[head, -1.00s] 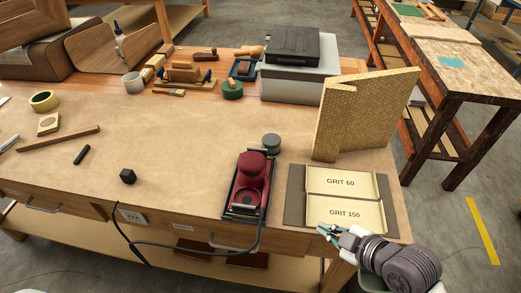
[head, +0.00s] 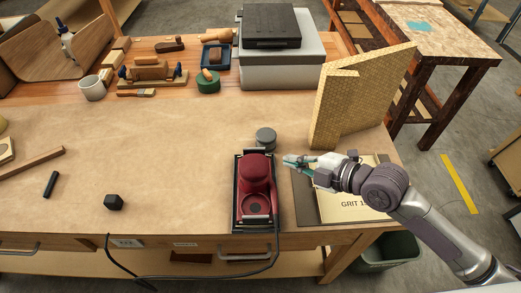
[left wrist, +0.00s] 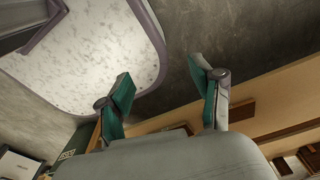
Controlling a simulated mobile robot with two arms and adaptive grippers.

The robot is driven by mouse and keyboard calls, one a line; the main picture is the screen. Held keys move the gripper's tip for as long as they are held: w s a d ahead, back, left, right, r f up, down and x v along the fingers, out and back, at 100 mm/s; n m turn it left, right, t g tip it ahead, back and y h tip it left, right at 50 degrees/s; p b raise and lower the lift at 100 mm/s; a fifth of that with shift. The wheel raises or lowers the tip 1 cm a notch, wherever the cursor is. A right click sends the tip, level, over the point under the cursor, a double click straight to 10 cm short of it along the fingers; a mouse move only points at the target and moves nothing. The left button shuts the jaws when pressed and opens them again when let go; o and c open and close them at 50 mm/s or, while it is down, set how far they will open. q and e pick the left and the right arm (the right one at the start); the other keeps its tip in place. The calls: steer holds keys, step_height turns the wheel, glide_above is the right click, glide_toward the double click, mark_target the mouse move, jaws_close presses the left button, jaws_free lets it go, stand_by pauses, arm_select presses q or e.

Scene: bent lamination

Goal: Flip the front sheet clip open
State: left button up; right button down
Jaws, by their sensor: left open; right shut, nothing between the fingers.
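A red sander (head: 257,172) stands on the bench in the head view, with a dark frame around its base and a cord at its near end. A dark bar shows at its far end and a dark edge at its near end; the clips are too small to make out clearly. My right gripper (head: 286,162) is shut and empty, with its tips pointing left just right of the sander's far half. I cannot tell if they touch it. My left gripper (left wrist: 166,97) is open and empty in the left wrist view; it is outside the head view.
The grit-paper tray (head: 305,200) lies right of the sander, partly under my right arm. A grey round knob-like piece (head: 265,138) stands behind the sander.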

steer(key=p, duration=0.2)
glide_toward(251, 149)
steer(key=x, duration=0.4)
steer(key=shift+w+a+f, duration=0.15)
steer(key=shift+w+a, duration=0.1)
steer(key=shift+a, duration=0.05)
steer(key=shift+w+a+f+p, duration=0.3)
steer(key=shift+w+a, duration=0.05)
steer(key=shift+a, duration=0.1)
arm_select(q)
steer(key=shift+w+a+r, duration=0.3)
steer(key=shift+r, duration=0.35)
steer(key=shift+w+a+r, duration=0.25)
steer(key=shift+r, duration=0.4)
